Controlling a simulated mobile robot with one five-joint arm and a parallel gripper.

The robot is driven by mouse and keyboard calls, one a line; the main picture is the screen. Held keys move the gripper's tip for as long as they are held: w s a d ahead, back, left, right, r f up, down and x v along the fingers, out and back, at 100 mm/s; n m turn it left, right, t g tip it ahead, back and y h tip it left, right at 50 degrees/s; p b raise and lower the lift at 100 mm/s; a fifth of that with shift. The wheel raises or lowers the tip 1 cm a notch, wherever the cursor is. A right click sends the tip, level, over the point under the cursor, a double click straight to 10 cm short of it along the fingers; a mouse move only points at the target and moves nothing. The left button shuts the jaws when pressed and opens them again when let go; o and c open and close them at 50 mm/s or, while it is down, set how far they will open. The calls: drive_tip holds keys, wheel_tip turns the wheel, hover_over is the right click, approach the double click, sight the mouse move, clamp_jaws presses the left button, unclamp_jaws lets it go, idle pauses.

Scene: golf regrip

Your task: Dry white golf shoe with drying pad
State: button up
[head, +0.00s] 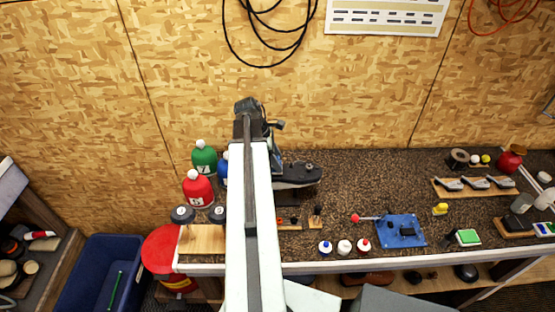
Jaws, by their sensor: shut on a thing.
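My arm reaches up the middle of the head view, out over the bench. The dark end of the arm with my gripper (262,118) is near the back wall, high above the bench. The fingertips are largely hidden by the arm. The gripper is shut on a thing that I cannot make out. I cannot pick out a white golf shoe, and the arm covers part of the bench. I cannot identify a drying pad for certain either. A small green and white block (468,237) lies at the bench's front right.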

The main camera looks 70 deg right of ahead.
drive_tip(key=shift+f+b, duration=0.6)
idle(0.3)
drive_tip(key=shift+w+d+r, duration=0.15)
drive_tip(key=shift+w+d, duration=0.2)
drive_tip(key=shift+d, duration=0.4)
drive_tip(key=shift+s+a, duration=0.1)
drive_tip(key=shift+a, duration=0.05)
